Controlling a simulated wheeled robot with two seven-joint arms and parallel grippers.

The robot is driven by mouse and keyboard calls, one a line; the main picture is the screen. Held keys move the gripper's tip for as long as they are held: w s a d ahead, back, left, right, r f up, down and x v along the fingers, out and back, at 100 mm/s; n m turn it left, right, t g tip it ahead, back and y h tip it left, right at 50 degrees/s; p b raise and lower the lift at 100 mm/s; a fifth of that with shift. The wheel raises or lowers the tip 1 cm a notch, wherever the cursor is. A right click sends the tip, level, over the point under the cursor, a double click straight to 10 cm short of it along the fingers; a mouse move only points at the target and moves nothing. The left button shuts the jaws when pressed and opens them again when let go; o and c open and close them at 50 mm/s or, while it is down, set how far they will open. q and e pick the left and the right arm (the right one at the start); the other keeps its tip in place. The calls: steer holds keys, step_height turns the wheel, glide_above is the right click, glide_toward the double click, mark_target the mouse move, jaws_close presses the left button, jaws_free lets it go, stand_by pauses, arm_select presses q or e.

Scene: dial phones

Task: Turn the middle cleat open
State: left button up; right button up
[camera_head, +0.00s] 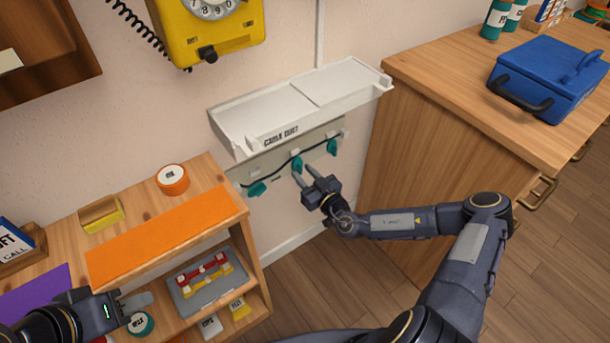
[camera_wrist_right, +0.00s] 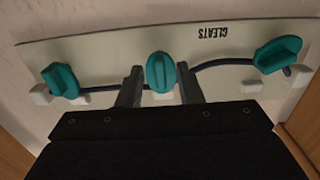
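Three teal cleats sit in a row on a grey panel (camera_wrist_right: 120,45) under the cable duct (camera_head: 300,105), with a dark cable running along them. The middle cleat (camera_wrist_right: 161,72) stands upright in the right wrist view and also shows in the head view (camera_head: 297,164). The other cleats (camera_wrist_right: 61,80) (camera_wrist_right: 278,54) are tilted. My right gripper (camera_wrist_right: 160,92) is open, its fingers on either side of the lower part of the middle cleat; I cannot tell whether they touch it. My left gripper (camera_head: 140,308) is at the lower left by the shelf, away from the cleats; its finger gap is unclear.
A wooden shelf (camera_head: 240,205) with an orange top mat (camera_head: 165,238) stands left of the panel. A wooden cabinet (camera_head: 440,130) carrying a blue case (camera_head: 550,78) stands to the right. A yellow dial phone (camera_head: 205,40) hangs above.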

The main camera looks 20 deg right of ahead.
jaws_close()
